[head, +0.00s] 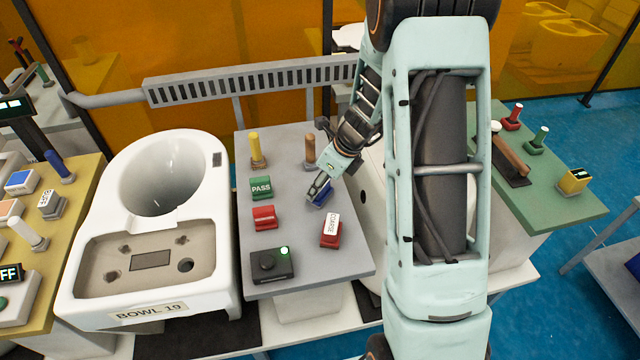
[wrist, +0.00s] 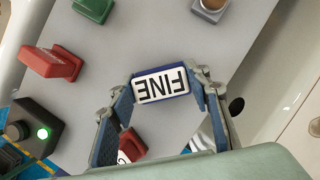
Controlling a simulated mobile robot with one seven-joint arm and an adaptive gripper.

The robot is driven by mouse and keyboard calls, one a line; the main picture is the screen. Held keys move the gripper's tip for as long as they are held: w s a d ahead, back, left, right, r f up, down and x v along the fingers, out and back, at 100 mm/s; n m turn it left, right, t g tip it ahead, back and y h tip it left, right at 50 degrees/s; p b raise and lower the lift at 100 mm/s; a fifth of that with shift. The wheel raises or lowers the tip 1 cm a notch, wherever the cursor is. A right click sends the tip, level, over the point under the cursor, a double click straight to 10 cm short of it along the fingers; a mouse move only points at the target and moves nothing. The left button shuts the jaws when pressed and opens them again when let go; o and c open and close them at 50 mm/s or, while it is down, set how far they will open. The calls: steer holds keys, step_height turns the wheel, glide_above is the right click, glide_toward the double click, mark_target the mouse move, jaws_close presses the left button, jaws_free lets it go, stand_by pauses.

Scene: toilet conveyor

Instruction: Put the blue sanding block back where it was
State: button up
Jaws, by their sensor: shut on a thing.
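The blue sanding block (head: 322,195) is at the right part of the grey table (head: 285,180). In the wrist view the blue block (wrist: 162,84) shows a white face reading "FINE", upside down. My gripper (head: 317,188) is shut on it, with one finger at each end; both fingers also show around it in the wrist view (wrist: 166,88). I cannot tell whether the block touches the tabletop. A red block labelled "COARSE" (head: 331,231) stands just in front of it, partly hidden behind my fingers in the wrist view.
The grey table also holds a green "PASS" block (head: 261,188), a red block (head: 264,217), a black box with a green light (head: 271,264), and yellow (head: 255,148) and brown (head: 309,150) handled stamps. A white toilet bowl (head: 150,230) stands left. The table's middle is clear.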

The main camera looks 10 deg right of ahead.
steer(key=shift+f, duration=0.2)
steer(key=o, duration=1.1)
steer(key=shift+r, duration=0.1)
steer(key=shift+r, duration=0.25)
steer(key=p+v, duration=0.1)
steer(key=v, duration=1)
steer(key=shift+s+d+r, duration=0.15)
steer(key=shift+r, duration=0.15)
